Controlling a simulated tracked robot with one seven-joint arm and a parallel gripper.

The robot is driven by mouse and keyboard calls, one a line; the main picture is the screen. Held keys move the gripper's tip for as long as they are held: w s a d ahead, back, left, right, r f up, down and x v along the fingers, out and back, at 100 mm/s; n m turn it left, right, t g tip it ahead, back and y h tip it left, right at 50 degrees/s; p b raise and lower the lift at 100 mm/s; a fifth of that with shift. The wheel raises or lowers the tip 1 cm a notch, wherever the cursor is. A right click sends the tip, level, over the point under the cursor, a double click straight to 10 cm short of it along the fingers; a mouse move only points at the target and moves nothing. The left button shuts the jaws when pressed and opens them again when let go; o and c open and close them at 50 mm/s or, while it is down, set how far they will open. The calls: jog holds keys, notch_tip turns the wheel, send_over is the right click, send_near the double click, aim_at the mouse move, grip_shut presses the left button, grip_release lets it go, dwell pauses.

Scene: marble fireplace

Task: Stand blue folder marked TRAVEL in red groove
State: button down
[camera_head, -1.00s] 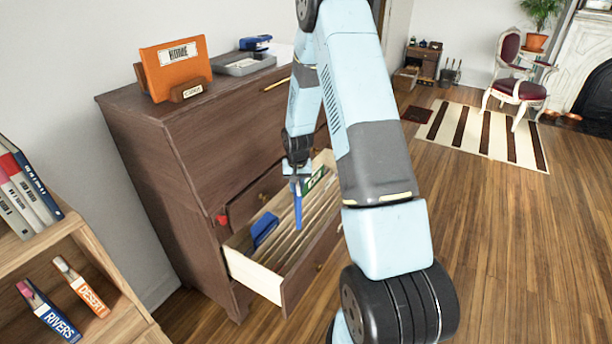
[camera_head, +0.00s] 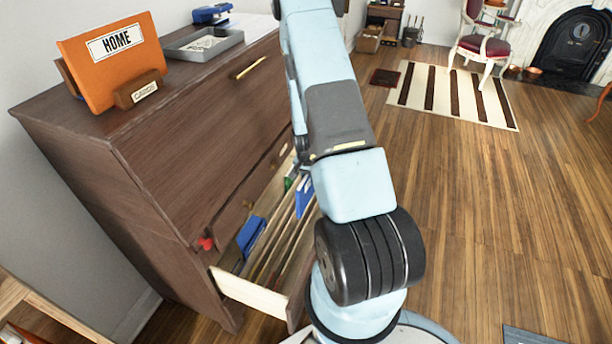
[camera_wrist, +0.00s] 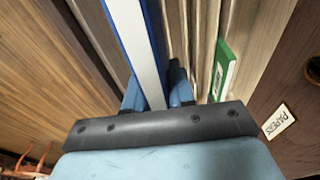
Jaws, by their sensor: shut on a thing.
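My gripper (camera_wrist: 157,98) is shut on a blue folder (camera_wrist: 138,48), whose white edge runs between the fingers in the wrist view. In the head view, part of this blue folder (camera_head: 304,198) shows beside my arm, over or in the open drawer (camera_head: 250,294). No lettering on the folder is readable. Another blue folder (camera_head: 250,234) sits in the drawer, nearer the camera. I cannot make out a red groove; a small red piece (camera_head: 206,243) is on the cabinet front beside the drawer.
A green folder (camera_wrist: 222,66) stands in the drawer near a PAPERS label (camera_wrist: 279,121). On the cabinet top are an orange HOME folder (camera_head: 112,62) in a wooden holder (camera_head: 140,90), a grey tray (camera_head: 204,44) and a blue stapler (camera_head: 212,14).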

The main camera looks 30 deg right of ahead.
notch_tip(320, 180, down, 3)
jog(key=shift+a+r, duration=0.15)
jog(key=shift+r, duration=0.05)
jog(key=shift+f, duration=2.7)
jog(key=shift+s+r, duration=0.1)
notch_tip(320, 180, down, 8)
jog(key=shift+r, duration=0.2)
dwell(2.3)
jog(key=c, duration=0.9)
grip_release()
jog(key=shift+r, duration=4.5)
